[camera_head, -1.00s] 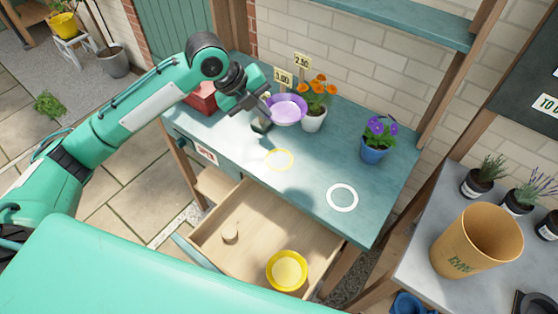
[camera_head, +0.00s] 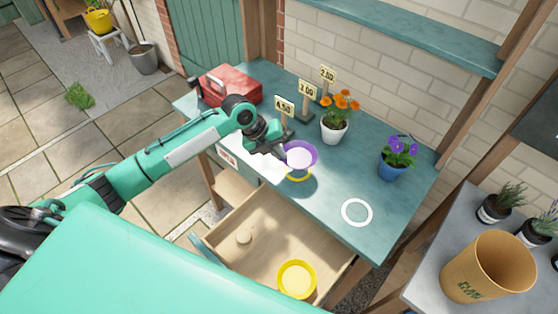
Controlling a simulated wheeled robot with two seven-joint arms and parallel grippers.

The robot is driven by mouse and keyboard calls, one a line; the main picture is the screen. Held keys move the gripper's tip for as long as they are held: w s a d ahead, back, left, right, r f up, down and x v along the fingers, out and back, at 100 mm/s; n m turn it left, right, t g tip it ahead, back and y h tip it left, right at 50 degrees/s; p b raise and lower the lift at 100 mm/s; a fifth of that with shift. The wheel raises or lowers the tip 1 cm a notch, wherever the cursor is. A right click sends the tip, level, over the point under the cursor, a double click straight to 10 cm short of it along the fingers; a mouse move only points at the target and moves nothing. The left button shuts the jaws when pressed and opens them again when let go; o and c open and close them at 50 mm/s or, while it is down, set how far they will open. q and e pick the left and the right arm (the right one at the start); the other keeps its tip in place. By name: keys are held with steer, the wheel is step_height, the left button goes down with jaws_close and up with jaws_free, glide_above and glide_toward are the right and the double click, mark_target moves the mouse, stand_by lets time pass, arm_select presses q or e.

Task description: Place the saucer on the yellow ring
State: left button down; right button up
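A purple saucer (camera_head: 301,156) with a pale inside is held by my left gripper (camera_head: 281,158) at its left rim, and it looks roughly level. The saucer is above the teal bench top, with a shadow beneath it. The yellow ring (camera_head: 299,179) on the bench is mostly hidden behind the saucer; only its near edge shows below the saucer. A gap seems to remain between saucer and bench. My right gripper is not in view.
A white ring (camera_head: 357,212) lies on the bench, right of the saucer. An orange-flowered pot (camera_head: 335,131), a purple-flowered blue pot (camera_head: 393,167), price signs (camera_head: 307,92) and a red box (camera_head: 232,86) stand behind. The open drawer (camera_head: 250,220) holds a yellow dish (camera_head: 297,296).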

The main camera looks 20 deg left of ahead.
arm_select(q)
step_height(320, 180, down, 5)
steer(key=shift+f+p, duration=0.1)
steer(key=shift+p, duration=0.45)
steer(key=shift+f, duration=0.1)
